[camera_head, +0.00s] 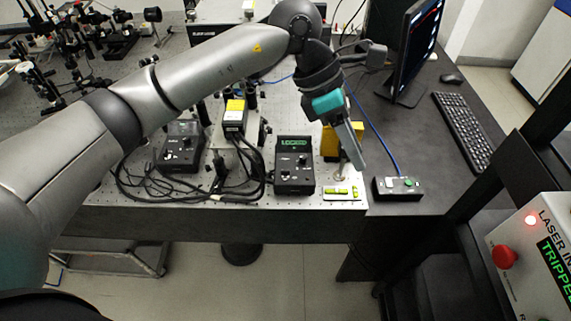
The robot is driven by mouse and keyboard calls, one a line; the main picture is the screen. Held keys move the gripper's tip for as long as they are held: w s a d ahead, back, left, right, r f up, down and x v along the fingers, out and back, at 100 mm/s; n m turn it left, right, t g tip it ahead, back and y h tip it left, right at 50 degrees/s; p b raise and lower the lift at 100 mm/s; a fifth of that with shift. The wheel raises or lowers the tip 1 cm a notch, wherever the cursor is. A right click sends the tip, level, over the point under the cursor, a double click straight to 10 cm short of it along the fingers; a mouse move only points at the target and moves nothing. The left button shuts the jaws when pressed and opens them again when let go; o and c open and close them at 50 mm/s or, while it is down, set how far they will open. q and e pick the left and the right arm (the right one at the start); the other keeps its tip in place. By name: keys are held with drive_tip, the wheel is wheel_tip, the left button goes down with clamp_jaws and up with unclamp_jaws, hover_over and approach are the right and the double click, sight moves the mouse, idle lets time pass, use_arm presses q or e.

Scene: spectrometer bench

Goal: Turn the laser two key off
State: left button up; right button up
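Two black laser controller boxes stand on the perforated bench: a left one (181,147) and a right one (294,172) with green lettering that seems to read LOCKED. Small knobs or keys show on their faces, but key positions and laser numbers are too small to read. My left arm reaches across from the left. Its gripper (358,160) points down, just right of the right box and apart from it in the picture. Its fingers are seen nearly edge-on, so the gap between them is unclear. My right gripper is out of view.
Black cables (150,185) lie around the left box. A yellow block (330,143) stands behind my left gripper. A small button box (397,188), keyboard (463,130) and monitor (415,45) are to the right. A laser interlock panel (535,262) reading TRIPPED is at lower right.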

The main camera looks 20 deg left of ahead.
sight(286, 171)
use_arm(q)
drive_tip(key=w+a+t+y, duration=0.1)
drive_tip(key=w+a+y, duration=0.15)
drive_tip(key=a, duration=0.35)
drive_tip(key=w+a+y, duration=0.2)
drive_tip(key=a+y, duration=0.2)
drive_tip(key=a, duration=0.3)
drive_tip(key=shift+n, duration=0.3)
drive_tip(key=f, duration=1.4)
drive_tip(key=shift+s+d, duration=0.1)
drive_tip(key=shift+s, duration=0.2)
clamp_jaws()
